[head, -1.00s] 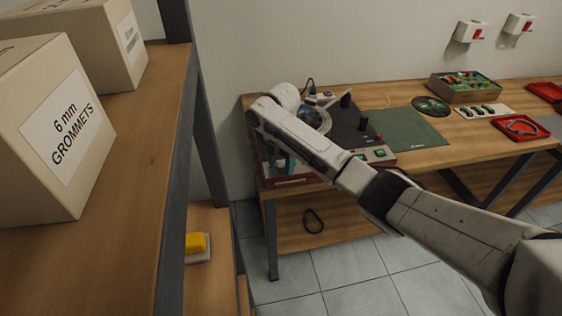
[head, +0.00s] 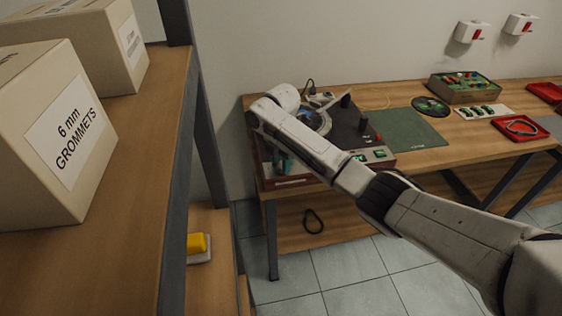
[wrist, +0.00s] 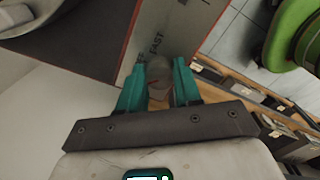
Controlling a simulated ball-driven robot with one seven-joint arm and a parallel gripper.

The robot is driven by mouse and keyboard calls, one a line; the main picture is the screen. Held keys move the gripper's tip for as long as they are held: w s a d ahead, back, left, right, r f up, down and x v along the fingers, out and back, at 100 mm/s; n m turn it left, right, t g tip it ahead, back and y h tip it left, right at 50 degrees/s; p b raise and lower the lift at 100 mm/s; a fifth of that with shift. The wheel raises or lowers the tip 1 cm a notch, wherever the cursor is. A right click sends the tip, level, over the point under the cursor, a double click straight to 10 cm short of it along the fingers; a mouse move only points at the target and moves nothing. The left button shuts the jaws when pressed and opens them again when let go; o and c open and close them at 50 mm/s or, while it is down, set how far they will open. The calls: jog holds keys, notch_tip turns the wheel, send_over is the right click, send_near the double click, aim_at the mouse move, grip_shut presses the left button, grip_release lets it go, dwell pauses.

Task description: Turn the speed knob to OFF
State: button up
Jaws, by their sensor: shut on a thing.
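The speed knob (wrist: 158,68) is a small grey round knob on the machine's pale front panel (wrist: 180,22) in the wrist view. The word FAST is printed on the panel beside it. In the head view the machine (head: 350,125), dark-topped with a red body, stands at the bench's left end.
A shelf (head: 140,180) with cardboard boxes (head: 60,140) stands close on the left. The bench (head: 455,135) carries a green mat (head: 410,130), a disc (head: 431,106) and red trays (head: 520,128). A green round thing (wrist: 295,30) shows in the wrist view.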

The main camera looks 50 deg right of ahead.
jog(key=m+p, duration=0.3)
jog(key=m, duration=0.1)
jog(key=shift+r+m, duration=0.15)
jog(key=shift+m, duration=0.15)
jog(key=shift+m+p, duration=1.15)
jog(key=shift+m, duration=1.15)
jog(key=o, duration=1)
jog(key=shift+o, duration=0.2)
notch_tip(320, 180, up, 10)
jog(key=shift+r+b, duration=0.25)
jog(key=shift+b, duration=0.15)
jog(key=shift+a+f, duration=0.1)
